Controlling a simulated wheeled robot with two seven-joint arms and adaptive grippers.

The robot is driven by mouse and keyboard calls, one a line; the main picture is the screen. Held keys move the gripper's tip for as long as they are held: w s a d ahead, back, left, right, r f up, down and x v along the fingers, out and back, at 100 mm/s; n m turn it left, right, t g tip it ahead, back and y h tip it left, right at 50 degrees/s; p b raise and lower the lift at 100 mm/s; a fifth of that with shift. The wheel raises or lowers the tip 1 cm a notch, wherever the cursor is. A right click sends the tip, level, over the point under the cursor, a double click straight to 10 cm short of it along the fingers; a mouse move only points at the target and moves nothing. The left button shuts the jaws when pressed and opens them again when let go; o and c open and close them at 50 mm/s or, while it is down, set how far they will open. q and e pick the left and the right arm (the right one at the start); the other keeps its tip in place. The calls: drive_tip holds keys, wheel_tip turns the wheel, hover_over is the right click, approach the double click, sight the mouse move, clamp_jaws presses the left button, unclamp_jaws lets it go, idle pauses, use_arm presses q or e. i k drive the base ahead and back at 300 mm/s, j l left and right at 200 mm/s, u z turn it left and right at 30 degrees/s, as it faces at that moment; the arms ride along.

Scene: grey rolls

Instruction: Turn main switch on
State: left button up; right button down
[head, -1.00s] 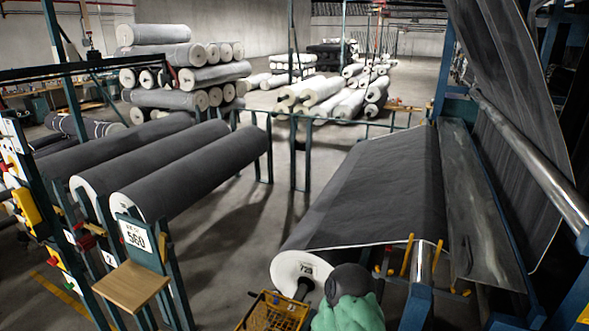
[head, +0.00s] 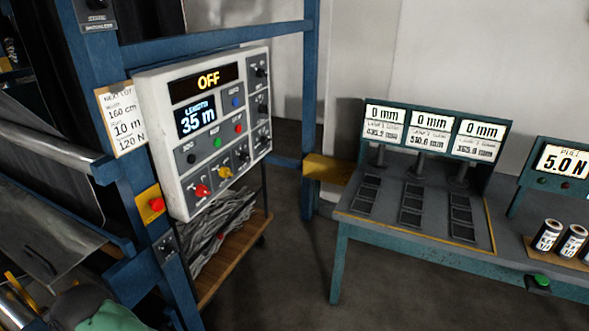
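A light control panel (head: 181,155) is mounted on the blue machine frame, left of centre in the head view. Its upper display (head: 208,81) reads OFF in yellow, and a blue display (head: 195,117) below it reads 35 m. Red (head: 201,190) and yellow (head: 225,173) knobs sit along its lower part, with black rotary knobs (head: 260,72) down the right side. Small blue, green and red buttons lie between. The labels are too small to tell which one is the main switch. Neither of my grippers is in view.
A red button on a yellow box (head: 154,203) is on the post left of the panel. A bench (head: 400,235) with displays reading 0 mm stands right. Dark floor lies between. A green, dark-topped shape (head: 100,314) is at bottom left.

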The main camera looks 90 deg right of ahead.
sight(201, 190)
drive_tip(key=z, duration=2.4)
